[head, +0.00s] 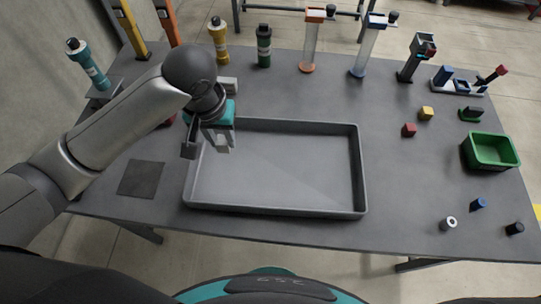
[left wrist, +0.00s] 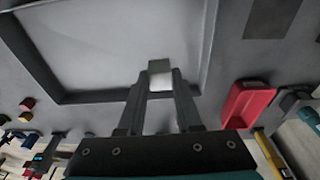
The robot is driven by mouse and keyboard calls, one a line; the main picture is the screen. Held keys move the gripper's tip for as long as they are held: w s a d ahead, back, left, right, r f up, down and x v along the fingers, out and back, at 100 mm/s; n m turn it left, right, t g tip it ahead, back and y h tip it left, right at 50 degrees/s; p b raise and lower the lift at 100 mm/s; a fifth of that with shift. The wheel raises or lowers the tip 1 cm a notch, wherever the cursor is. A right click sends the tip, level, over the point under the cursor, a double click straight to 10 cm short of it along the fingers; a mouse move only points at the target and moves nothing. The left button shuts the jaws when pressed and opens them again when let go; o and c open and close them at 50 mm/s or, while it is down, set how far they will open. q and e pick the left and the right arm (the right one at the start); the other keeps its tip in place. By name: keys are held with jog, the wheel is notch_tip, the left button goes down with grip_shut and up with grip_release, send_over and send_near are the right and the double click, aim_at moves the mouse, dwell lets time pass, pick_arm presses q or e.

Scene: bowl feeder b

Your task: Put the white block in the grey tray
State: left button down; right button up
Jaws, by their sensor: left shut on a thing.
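The white block (left wrist: 160,81) is held between the fingertips of my left gripper (left wrist: 160,78) in the left wrist view. In the head view my left gripper (head: 223,143) points down over the back left corner of the grey tray (head: 290,165), and the block is hard to tell from the fingertips there. The grey tray is wide and shallow, and its floor looks empty. In the left wrist view the block appears in front of the tray floor (left wrist: 95,45), near a corner. Its exact height above the floor cannot be told. My right gripper is not in view.
Red (head: 409,130) and yellow (head: 426,113) blocks and a green bin (head: 492,150) stand right of the tray. Small cylinders lie at front right. Bottles and feeder tubes line the back. A red bin (left wrist: 245,105) is beside the tray. A dark mat (head: 141,179) lies left.

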pick_arm(q)
jog(key=w+d+r+p, duration=0.1)
jog(key=w+r+p, duration=0.15)
jog(key=r, duration=0.35)
jog(key=b, duration=0.4)
send_over(240, 165)
jog(key=f, duration=1.5)
jog(key=shift+s+f, duration=0.25)
jog(key=shift+f, duration=0.05)
jog(key=shift+f+b, duration=0.3)
jog(key=shift+f, duration=2.1)
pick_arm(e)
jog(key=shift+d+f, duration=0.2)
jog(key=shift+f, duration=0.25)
pick_arm(q)
jog(key=shift+f, duration=0.15)
jog(key=c, duration=0.6)
grip_release()
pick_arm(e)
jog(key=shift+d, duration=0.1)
